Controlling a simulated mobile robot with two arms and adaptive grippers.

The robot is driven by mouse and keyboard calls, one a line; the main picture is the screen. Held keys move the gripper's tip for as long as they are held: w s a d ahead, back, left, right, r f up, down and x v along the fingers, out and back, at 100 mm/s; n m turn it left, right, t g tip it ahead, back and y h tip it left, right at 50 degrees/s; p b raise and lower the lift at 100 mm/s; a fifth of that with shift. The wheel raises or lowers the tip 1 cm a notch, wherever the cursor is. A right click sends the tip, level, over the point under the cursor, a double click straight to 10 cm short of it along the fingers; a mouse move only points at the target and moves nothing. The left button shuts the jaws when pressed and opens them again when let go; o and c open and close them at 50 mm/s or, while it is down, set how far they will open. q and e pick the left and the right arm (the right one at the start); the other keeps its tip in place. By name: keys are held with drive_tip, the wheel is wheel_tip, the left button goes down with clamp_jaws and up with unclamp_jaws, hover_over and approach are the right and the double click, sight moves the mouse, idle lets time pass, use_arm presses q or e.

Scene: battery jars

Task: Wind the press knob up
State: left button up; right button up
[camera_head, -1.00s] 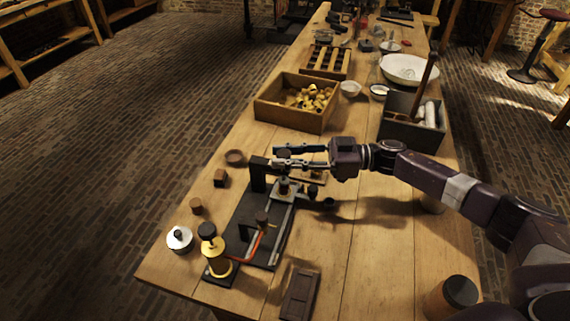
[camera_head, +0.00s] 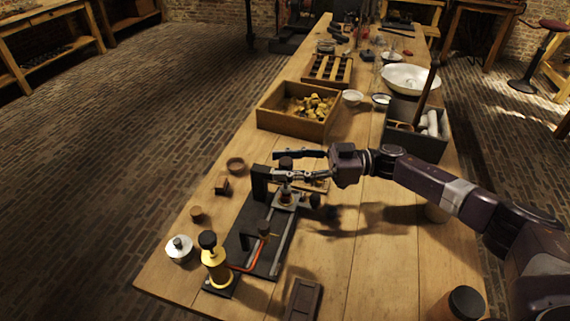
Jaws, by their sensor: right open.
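The press is a black frame (camera_head: 260,183) on a dark base plate (camera_head: 245,234) near the front left of the table. Its dark round press knob (camera_head: 286,163) stands upright on top. My right gripper (camera_head: 288,164) reaches in from the right at knob height. It is open, one finger on the far side of the knob and one on the near side. The fingers partly cover the press, and I cannot tell whether either touches the knob. My left gripper is not in view.
A brass jar with a black top (camera_head: 215,262) and a glass jar with a metal lid (camera_head: 179,249) stand at the front left. A wooden box of brass parts (camera_head: 283,122) and a dark toolbox (camera_head: 401,140) stand behind.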

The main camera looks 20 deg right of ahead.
drive_tip(key=v, duration=1.2)
